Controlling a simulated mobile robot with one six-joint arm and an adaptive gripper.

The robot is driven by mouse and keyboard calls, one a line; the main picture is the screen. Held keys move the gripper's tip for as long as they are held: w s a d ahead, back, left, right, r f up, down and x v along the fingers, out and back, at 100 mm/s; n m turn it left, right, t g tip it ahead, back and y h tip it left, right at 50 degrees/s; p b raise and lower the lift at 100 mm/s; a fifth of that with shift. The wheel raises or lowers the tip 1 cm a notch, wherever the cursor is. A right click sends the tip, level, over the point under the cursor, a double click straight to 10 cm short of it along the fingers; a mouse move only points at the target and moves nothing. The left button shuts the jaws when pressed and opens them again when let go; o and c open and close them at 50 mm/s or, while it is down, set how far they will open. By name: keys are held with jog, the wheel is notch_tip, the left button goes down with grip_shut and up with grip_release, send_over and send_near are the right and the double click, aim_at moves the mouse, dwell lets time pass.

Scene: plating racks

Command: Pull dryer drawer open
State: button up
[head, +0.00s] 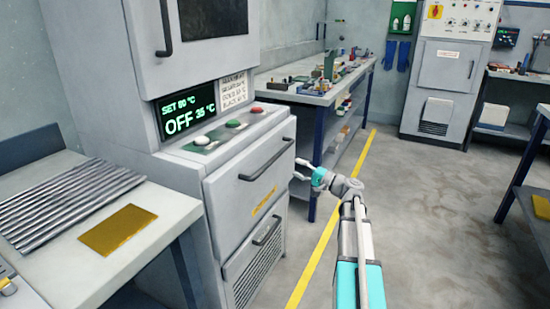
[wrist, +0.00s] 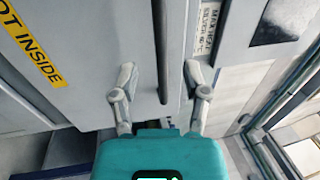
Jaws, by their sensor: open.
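The grey dryer (head: 187,166) stands at the left in the head view, its display reading OFF 35 °C, set 80 °C. Its upper drawer (head: 228,199) looks shut and has a dark bar handle (head: 267,159) and a yellow label. In the wrist view the handle (wrist: 161,55) runs lengthwise between the finger lines, with the yellow label (wrist: 32,45) to the left. My gripper (head: 299,169) is open and empty, to the right of the handle and apart from it in the head view. Both fingers of my gripper (wrist: 160,75) show in the wrist view, one each side of the handle.
A lower panel with its own handle (head: 267,231) and a vent sits under the drawer. A bench (head: 80,274) with a ribbed rack and yellow plate stands at left. A cluttered workbench (head: 300,94) is behind my gripper. The floor (head: 430,215) to the right is clear.

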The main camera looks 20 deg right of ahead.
aim_at(275, 156)
jog(key=p+x, duration=0.1)
jog(key=x, duration=0.8)
jog(key=shift+w+a+p, duration=0.15)
jog(key=shift+p, duration=0.2)
grip_shut()
